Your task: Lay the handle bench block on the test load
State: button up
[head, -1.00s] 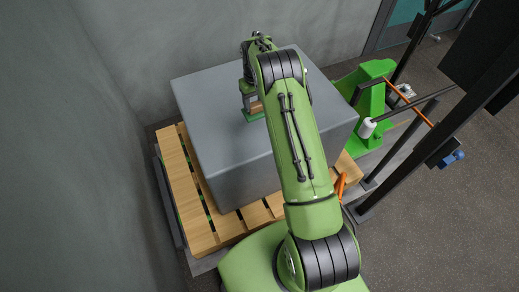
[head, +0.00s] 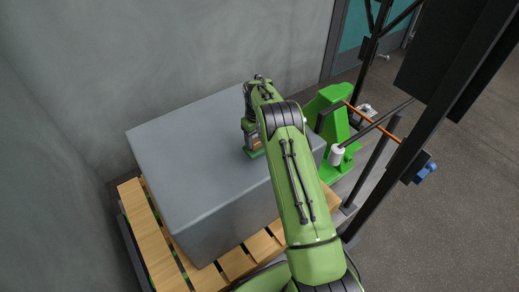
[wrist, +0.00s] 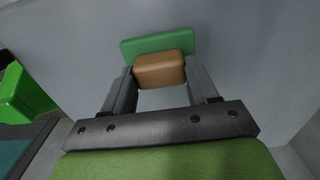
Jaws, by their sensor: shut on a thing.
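The handle bench block is a green plate (wrist: 150,46) with a brown grip (wrist: 161,71) on it. My gripper (wrist: 160,84) is shut on the brown grip, one finger on each side, in the wrist view. In the head view the green plate (head: 256,154) shows below my gripper (head: 251,134), over the right part of the test load's top. The test load is a large grey block (head: 190,150). I cannot tell whether the plate touches its top. My arm hides part of the load's right side.
The load stands on a wooden pallet (head: 150,233). A green pallet-truck-like body (head: 333,108) and a dark upright frame (head: 400,150) stand to the right. Grey walls (head: 200,45) close in behind and left. The load's top is otherwise clear.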

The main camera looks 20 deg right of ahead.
aim_at(257, 146)
notch_tip(257, 146, down, 4)
jog(key=shift+r+b, duration=0.1)
jog(key=shift+b, duration=0.3)
jog(key=o, duration=1.2)
